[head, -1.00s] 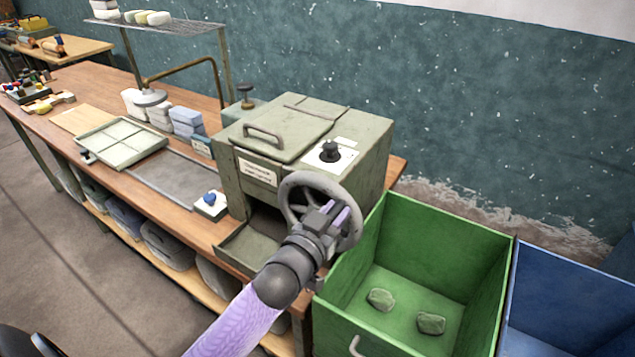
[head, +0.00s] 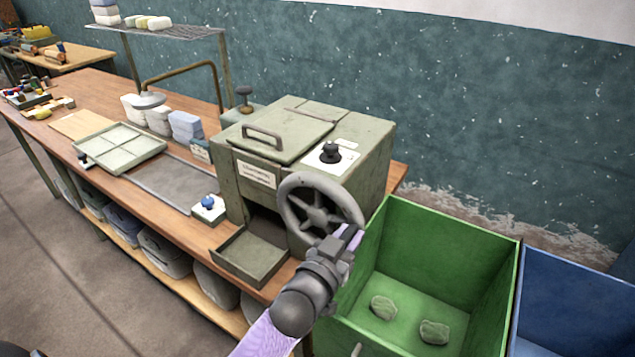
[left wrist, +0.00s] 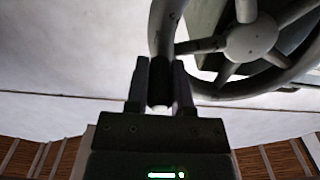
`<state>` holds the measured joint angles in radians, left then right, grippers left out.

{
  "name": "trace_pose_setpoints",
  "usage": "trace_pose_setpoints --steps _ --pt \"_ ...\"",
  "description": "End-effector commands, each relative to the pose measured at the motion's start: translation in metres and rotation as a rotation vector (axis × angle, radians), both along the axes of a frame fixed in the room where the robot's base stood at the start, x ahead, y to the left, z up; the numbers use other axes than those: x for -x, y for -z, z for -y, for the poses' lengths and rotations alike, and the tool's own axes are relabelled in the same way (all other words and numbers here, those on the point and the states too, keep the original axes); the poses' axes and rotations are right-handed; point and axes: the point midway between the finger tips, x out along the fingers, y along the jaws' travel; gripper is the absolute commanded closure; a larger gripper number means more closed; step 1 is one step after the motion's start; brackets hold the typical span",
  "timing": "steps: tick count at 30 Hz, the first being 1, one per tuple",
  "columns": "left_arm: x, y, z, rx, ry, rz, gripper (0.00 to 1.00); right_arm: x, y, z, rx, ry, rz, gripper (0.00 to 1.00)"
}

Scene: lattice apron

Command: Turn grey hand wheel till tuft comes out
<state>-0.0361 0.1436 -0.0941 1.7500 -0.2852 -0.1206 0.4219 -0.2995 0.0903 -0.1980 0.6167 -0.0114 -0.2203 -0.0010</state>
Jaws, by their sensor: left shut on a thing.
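The grey hand wheel (head: 283,204) is on the front of the green-grey machine (head: 236,197), at its right side. It also shows in the left wrist view (left wrist: 251,40), with its hub and spokes. The open tray (head: 250,255) below the machine's front opening looks empty. No tuft shows there, and the inside of the opening is dark. My right gripper is not in view.
A green bin (head: 450,235) with two greenish lumps (head: 383,307) stands right of the machine, close to my left arm. A blue bin (head: 575,290) is beside it. The wooden bench (head: 120,95) holds a pale divided tray (head: 118,150) and a blue-button box (head: 208,208).

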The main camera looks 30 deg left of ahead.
Motion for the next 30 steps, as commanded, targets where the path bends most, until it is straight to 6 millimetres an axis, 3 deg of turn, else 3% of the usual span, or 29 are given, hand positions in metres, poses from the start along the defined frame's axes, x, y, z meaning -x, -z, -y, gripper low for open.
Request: trace_pose_setpoints --steps 9,19,27,30 --pt "0.0 0.037 0.004 0.001 0.001 0.0 1.0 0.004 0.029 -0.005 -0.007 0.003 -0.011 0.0" --pt "0.001 0.04 0.004 -0.001 0.0 -0.006 1.0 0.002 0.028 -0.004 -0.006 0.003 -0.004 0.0" --pt "0.0 0.079 -0.007 -0.006 -0.002 -0.016 1.0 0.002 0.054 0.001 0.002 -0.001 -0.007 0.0" --pt "-0.002 0.081 -0.008 -0.004 -0.001 -0.016 1.0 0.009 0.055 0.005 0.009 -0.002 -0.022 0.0"
